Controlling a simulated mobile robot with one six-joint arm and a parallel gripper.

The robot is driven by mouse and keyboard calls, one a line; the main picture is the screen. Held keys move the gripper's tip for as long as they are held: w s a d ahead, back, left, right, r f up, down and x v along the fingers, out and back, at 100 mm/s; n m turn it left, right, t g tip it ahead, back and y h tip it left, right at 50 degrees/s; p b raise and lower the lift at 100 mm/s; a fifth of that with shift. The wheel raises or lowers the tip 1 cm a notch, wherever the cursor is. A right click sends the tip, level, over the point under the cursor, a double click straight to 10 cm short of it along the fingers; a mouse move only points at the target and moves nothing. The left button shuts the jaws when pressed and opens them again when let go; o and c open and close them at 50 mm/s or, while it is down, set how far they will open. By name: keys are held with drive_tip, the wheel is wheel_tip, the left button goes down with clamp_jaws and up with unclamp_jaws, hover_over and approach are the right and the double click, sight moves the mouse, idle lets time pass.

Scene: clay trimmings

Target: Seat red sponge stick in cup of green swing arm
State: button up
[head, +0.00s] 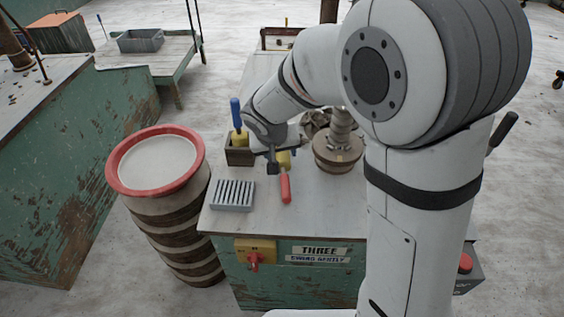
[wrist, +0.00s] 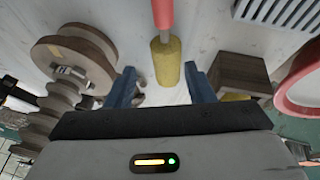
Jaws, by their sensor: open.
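The red sponge stick has a red handle (head: 286,189) and a yellow sponge end (wrist: 166,62). In the head view it lies on the worktop in front of my gripper (head: 273,163), its handle toward the front edge. In the wrist view my gripper (wrist: 163,86) is open, its two blue fingers apart. The sponge end lies ahead of and between the fingertips; contact cannot be told. I cannot make out the green swing arm or its cup in either view; my arm covers part of the worktop.
A wooden box (head: 238,157) with a blue-handled sponge stick (head: 237,115) stands left of my gripper. A grey slotted rack (head: 233,195) is at front left. A wooden round-based stand (head: 337,158) is at right. A red-rimmed drum (head: 113,168) stands beside the worktop.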

sight(281, 162)
drive_tip(key=shift+w+a+f, duration=0.2)
drive_tip(key=shift+f, duration=0.3)
drive_tip(key=shift+w+a+f, duration=0.2)
drive_tip(key=shift+f, duration=0.3)
drive_tip(key=x, duration=0.6)
drive_tip(key=shift+w+d+f, duration=0.15)
drive_tip(key=shift+w+f, duration=0.1)
drive_tip(key=shift+w, duration=0.05)
drive_tip(key=shift+c, duration=0.2)
drive_tip(key=c, duration=0.7)
